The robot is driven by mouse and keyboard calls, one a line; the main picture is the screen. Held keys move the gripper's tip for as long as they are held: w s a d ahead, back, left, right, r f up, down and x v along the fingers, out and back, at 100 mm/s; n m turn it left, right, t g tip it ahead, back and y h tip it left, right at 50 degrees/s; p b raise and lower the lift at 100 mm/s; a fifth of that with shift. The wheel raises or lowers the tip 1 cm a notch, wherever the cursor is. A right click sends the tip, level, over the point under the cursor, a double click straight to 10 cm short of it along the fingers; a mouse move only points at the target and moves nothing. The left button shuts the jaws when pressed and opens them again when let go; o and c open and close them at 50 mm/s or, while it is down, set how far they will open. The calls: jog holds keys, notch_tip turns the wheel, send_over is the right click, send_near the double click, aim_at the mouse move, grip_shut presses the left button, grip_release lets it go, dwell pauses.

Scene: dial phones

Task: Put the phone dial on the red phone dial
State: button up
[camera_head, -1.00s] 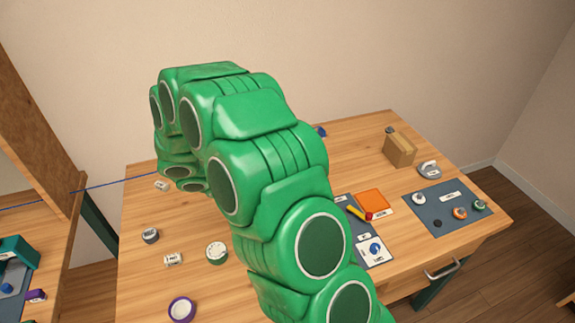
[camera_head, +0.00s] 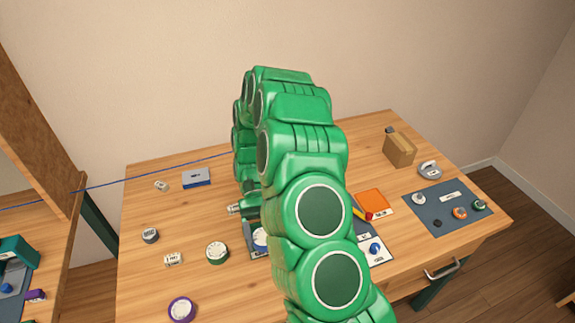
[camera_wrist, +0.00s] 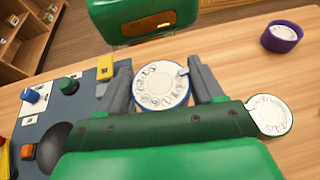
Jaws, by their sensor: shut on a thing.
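My gripper (camera_wrist: 162,84) is shut on a round white phone dial (camera_wrist: 160,86) with a blue rim, one grey finger on each side of it. The dial faces up at the edge of a grey-blue mat, and I cannot tell its height above the table. In the head view the blue-rimmed dial (camera_head: 260,238) shows partly behind my green arm. My gripper (camera_head: 247,212) is mostly hidden there. I cannot make out a red phone dial in either view.
A green-rimmed dial (camera_head: 217,253) and a purple-rimmed dial (camera_head: 182,309) stand left of my arm. A blue box (camera_head: 196,178) lies at the back. A mat (camera_head: 425,208) with several knobs and a cardboard box (camera_head: 399,149) are right. The left tabletop has free room.

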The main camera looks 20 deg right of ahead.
jog(key=w+r+m+t+y, duration=0.85)
jog(key=m+t+y, duration=0.35)
jog(key=m, duration=0.3)
jog(key=w+d+r+m+t+h, duration=0.3)
jog(key=w+d+m+t, duration=0.1)
jog(key=d+m+t, duration=0.35)
jog(key=w+d+r+m+t+h, duration=0.35)
jog(key=d+m+t, duration=0.25)
jog(key=d, duration=0.2)
jog(key=shift+n+g+y, duration=0.25)
jog(key=shift+g, duration=0.1)
jog(key=w+f, duration=0.4)
jog(key=w+d+f, duration=0.1)
jog(key=w+f, duration=0.3)
jog(key=f, duration=0.1)
jog(key=w+f, duration=0.4)
jog(key=w, duration=0.1)
jog(key=shift+d+f, duration=0.2)
jog(key=shift+f, duration=0.2)
jog(key=shift+w+d+f, duration=0.2)
jog(key=shift+w+f, duration=0.55)
jog(key=shift+f, duration=1.6)
